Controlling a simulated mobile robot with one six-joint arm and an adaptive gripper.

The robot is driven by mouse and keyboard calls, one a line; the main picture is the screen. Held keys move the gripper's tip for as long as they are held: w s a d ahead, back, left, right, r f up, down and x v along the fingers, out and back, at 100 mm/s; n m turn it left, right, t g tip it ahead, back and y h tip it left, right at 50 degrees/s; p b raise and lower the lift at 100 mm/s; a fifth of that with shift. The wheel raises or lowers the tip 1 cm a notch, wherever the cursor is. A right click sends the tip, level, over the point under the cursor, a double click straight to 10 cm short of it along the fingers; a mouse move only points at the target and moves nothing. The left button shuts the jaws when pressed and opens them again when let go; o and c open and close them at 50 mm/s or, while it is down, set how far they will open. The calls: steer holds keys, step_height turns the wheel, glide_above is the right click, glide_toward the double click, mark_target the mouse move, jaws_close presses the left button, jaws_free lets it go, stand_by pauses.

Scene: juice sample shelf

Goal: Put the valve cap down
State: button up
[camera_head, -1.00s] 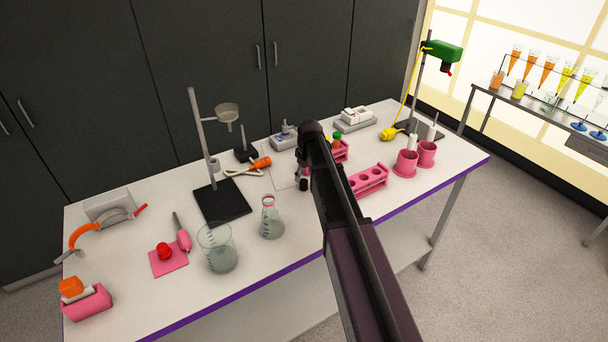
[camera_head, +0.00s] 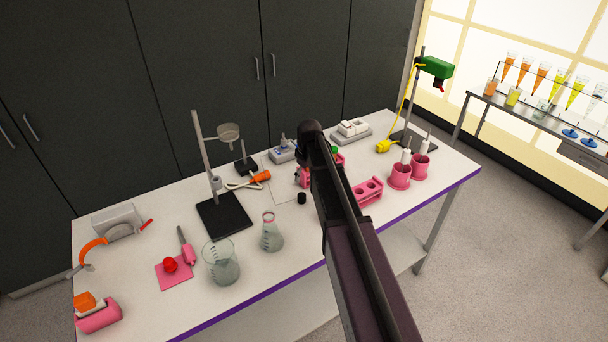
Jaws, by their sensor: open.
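A small black cylinder (camera_head: 301,198), which looks like the valve cap, stands on the white table just left of my arm. It is next to the right edge of a pale sheet (camera_head: 284,190). Nothing visible touches it. My arm runs up from the bottom of the head view and covers the middle of the table. My gripper is not visible; it is hidden behind the arm.
Left of the cap are a conical flask (camera_head: 271,236), a beaker (camera_head: 222,268) and a black stand base (camera_head: 223,216). Pink racks (camera_head: 368,191) and pink cups (camera_head: 400,177) stand to the right.

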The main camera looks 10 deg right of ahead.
steer(key=shift+r, duration=0.15)
stand_by(0.6)
steer(key=s+a+m, duration=0.2)
steer(key=s+m, duration=0.1)
steer(key=s, duration=1)
steer(key=s+a+m+g, duration=0.1)
steer(key=s+a+m, duration=0.1)
steer(key=s, duration=1.1)
steer(key=shift+m+h, duration=0.3)
steer(key=shift+m, duration=0.2)
